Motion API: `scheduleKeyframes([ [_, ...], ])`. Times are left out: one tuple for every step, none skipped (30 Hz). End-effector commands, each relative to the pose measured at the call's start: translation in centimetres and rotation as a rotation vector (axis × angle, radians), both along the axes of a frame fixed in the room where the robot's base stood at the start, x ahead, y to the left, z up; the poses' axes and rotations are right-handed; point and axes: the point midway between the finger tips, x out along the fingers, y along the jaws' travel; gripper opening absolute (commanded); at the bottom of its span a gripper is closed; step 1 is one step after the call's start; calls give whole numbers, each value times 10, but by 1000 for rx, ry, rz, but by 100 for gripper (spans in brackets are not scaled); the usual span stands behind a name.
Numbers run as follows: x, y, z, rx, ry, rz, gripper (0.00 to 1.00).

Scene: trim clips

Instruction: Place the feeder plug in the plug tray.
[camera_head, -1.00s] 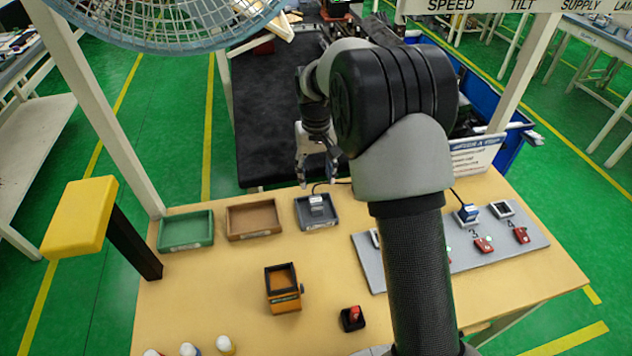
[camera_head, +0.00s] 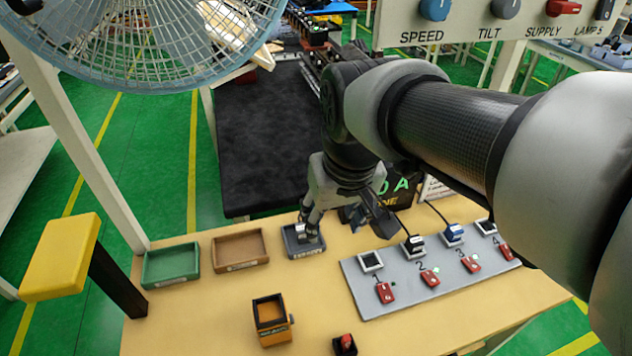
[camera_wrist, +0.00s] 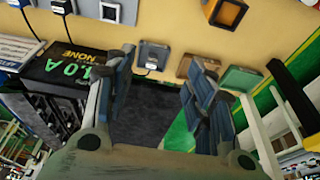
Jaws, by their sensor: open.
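A grey plug (camera_head: 306,234) lies in the small grey tray (camera_head: 290,247), at the right end of a row of trays. It also shows in the wrist view (camera_wrist: 152,65), in the tray (camera_wrist: 142,50), with a dark cable leading out. I take these for the feeder plug and plug tray; the labels are too small to read. One finger partly covers the tray in the head view.
A brown tray (camera_head: 240,262) and green tray (camera_head: 171,279) stand left. A grey socket board (camera_head: 400,291) at right holds a black plug (camera_head: 412,243), a blue plug (camera_head: 452,233) and red switches. An orange box (camera_head: 271,338) stands in front. Table between is clear.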

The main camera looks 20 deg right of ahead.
Motion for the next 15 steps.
scheduleKeyframes([
  [-19, 0, 2, 0, -25, 0, 50],
  [-29, 0, 2, 0, -36, 0, 50],
  [-43, 0, 0, 0, -50, 0, 50],
  [-52, 0, -1, 0, -60, 0, 50],
  [-61, 0, -2, -1, -70, 0, 50],
  [-72, 0, -5, -1, -82, -1, 50],
  [-79, 0, -7, -1, -91, -1, 50],
  [-86, 0, -10, -1, -99, -1, 50],
  [-93, 0, -12, -1, -109, -1, 50],
  [-98, 0, -15, -1, -114, -1, 50],
  [-102, 0, -16, -1, -120, -1, 50],
  [-107, 0, -19, -1, -126, -1, 50],
  [-109, 0, -20, -1, -129, -1, 50],
  [-111, 0, -21, -1, -131, -1, 50],
  [-113, 0, -22, -1, -134, -1, 50],
])
